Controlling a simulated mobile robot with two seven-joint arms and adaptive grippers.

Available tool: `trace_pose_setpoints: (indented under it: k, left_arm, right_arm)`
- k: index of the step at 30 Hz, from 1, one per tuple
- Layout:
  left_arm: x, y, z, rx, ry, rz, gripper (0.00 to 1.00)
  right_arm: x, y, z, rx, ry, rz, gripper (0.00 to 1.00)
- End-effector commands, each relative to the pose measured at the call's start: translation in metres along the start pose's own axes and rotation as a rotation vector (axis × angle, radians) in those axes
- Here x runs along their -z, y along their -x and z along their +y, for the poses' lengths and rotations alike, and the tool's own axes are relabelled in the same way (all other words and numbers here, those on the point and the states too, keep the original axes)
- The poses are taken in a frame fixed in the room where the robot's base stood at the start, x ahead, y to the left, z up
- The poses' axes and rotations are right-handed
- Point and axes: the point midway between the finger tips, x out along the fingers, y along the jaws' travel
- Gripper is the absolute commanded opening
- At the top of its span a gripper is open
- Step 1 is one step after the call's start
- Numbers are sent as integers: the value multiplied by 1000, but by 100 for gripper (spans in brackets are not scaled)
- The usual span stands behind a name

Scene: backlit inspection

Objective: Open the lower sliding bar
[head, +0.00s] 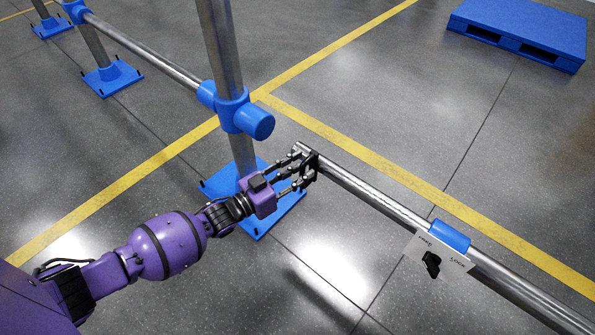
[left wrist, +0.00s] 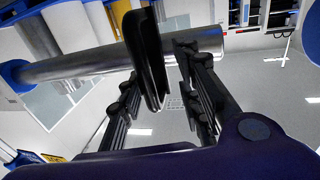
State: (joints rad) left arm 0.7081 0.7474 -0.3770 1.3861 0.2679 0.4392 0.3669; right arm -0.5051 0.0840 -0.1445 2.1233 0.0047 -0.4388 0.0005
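The sliding bar (head: 375,197) is a steel tube running from my left gripper down to the lower right. Its free end stands apart from the blue socket (head: 262,124) on the post. My left gripper (head: 309,166) has its black fingers at this free end. In the left wrist view the bar (left wrist: 90,65) crosses the picture, and a dark finger (left wrist: 150,60) covers part of it. I cannot tell whether the fingers clamp the bar. A blue collar (head: 450,236) on the bar carries a plate marked FREE and LOCK with a black knob (head: 432,264). My right gripper is not in view.
The steel post (head: 222,50) stands on a blue base plate close to my left gripper. A fixed rail (head: 145,52) leads from it to another post. A blue pallet (head: 525,28) lies at the upper right. Yellow lines cross the open grey floor.

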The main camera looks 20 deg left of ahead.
Motion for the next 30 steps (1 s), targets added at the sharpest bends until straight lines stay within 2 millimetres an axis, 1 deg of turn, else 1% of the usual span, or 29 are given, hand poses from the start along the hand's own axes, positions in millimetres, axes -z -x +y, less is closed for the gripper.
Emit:
trace_pose_setpoints:
  k: [3, 14, 30]
  left_arm:
    - [0, 1, -5, 0, -1, -1, 31]
    - [0, 2, -6, 1, 0, -1, 31]
    - [1, 39, -6, 0, -1, -1, 31]
  right_arm:
    - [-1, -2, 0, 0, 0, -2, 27]
    - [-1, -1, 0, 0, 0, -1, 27]
    - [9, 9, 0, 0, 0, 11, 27]
